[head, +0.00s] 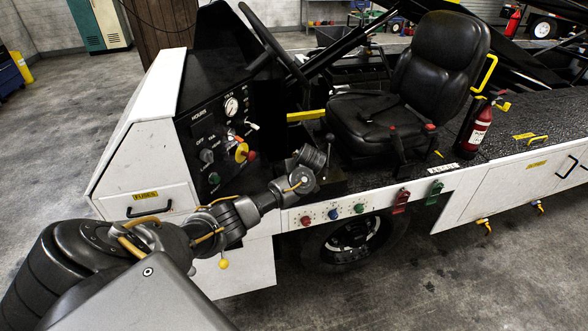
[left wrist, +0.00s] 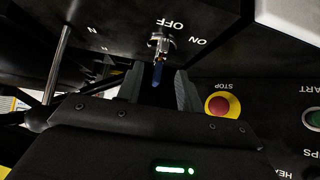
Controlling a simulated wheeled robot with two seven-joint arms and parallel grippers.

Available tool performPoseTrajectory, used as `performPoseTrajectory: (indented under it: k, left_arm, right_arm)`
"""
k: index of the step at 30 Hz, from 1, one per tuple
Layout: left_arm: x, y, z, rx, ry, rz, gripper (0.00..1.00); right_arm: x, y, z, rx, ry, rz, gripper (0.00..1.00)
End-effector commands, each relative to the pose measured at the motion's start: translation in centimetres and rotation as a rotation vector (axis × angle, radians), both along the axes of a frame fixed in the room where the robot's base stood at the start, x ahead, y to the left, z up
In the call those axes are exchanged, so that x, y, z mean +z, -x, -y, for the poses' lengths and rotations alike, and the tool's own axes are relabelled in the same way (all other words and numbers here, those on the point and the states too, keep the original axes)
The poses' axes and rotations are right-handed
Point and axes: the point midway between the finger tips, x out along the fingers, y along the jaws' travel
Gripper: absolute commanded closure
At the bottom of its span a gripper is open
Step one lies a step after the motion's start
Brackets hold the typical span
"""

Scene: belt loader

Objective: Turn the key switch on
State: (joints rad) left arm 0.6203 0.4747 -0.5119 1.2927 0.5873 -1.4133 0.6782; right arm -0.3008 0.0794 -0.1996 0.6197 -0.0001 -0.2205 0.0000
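The key switch (left wrist: 161,42) shows in the left wrist view as a metal barrel with a key in it, on a black panel with upside-down OFF and ON labels. A blue part (left wrist: 157,75), seemingly the key's tag or head, hangs towards my left gripper (left wrist: 160,88). The two dark fingers stand apart on either side of the blue part, with no clear contact. In the head view my left wrist (head: 308,165) is at the right of the console, and its fingers and the key switch are hidden. My right gripper is not in view.
A thin metal rod (left wrist: 58,62) stands on the other side. The black seat (head: 408,90) is behind the wrist in the head view.

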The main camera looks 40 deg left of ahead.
Motion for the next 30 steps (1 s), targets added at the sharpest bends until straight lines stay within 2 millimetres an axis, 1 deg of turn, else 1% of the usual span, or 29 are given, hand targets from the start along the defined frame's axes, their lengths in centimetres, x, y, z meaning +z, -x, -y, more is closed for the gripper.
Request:
performPoseTrajectory:
  k: [3, 9, 14, 20, 21, 28, 29, 30]
  left_arm:
    - [-1.5, -0.8, -1.2, 0.002, 0.002, -0.002, 0.63]
    - [-2.9, -1.8, -2.5, 0.001, -0.001, 0.001, 0.63]
    - [-3.4, -2.0, -2.8, -0.001, 0.0, -0.001, 0.63]
    - [-3.4, -2.0, -2.8, -0.001, -0.001, 0.001, 0.63]
    - [-3.4, -2.0, -2.8, -0.001, -0.001, 0.001, 0.65]
    - [-3.4, -2.0, -2.8, -0.001, -0.001, 0.001, 0.95]
    - [-3.4, -2.0, -2.8, 0.0, -0.001, 0.001, 0.99]
    - [-3.4, -2.0, -2.8, 0.0, -0.001, 0.001, 1.0]
  right_arm:
    - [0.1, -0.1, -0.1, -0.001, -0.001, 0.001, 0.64]
    - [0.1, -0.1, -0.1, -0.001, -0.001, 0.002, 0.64]
    - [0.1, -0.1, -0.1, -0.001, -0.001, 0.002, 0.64]
    - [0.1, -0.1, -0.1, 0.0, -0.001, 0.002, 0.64]
    - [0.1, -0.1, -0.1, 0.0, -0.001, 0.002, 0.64]
    - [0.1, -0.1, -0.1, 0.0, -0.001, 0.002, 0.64]
    - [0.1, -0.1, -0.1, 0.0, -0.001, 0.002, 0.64]
    - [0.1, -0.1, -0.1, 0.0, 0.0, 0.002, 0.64]
